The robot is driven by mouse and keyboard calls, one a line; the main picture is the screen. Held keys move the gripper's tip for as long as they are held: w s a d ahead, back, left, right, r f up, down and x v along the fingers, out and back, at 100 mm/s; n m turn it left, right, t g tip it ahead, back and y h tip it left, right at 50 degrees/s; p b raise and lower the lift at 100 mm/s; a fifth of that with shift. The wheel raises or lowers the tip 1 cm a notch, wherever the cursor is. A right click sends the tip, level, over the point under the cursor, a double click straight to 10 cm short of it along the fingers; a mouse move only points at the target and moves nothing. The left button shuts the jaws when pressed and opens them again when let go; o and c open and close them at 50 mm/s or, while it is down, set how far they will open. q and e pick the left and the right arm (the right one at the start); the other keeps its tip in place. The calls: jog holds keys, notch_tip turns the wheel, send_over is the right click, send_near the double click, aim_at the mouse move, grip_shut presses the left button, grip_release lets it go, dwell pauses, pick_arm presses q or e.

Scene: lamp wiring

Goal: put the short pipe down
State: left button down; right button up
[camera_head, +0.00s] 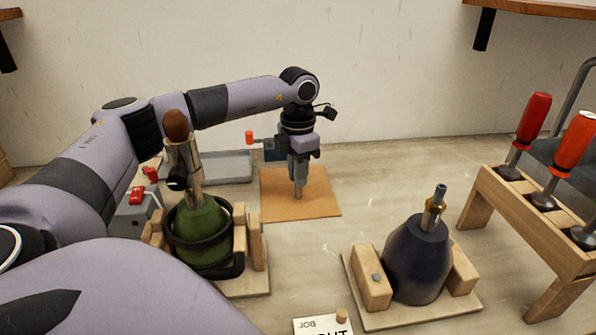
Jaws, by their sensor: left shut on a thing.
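My left gripper (298,178) reaches over the tan mat (320,205) at the middle of the table, fingers pointing down. It is shut on the short pipe (298,194), a small brownish piece whose lower end shows just below the fingertips. The fingers hide the rest of the pipe. The pipe's lower end is at or just above the mat; I cannot tell whether it touches. My right gripper is not in view.
A green lamp body (203,222) stands in a wooden cradle at left. A dark blue lamp body (416,262) stands in another at front right. A wooden rack (520,220) holds red- and orange-handled tools. A grey tray (225,168) lies behind. Bare mat surrounds the gripper.

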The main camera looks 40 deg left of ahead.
pick_arm(q)
jog(key=shift+f, duration=0.1)
jog(key=c, duration=1.1)
grip_release()
jog(key=shift+c, duration=0.2)
notch_tip(320, 180, up, 12)
jog(key=shift+r, duration=0.2)
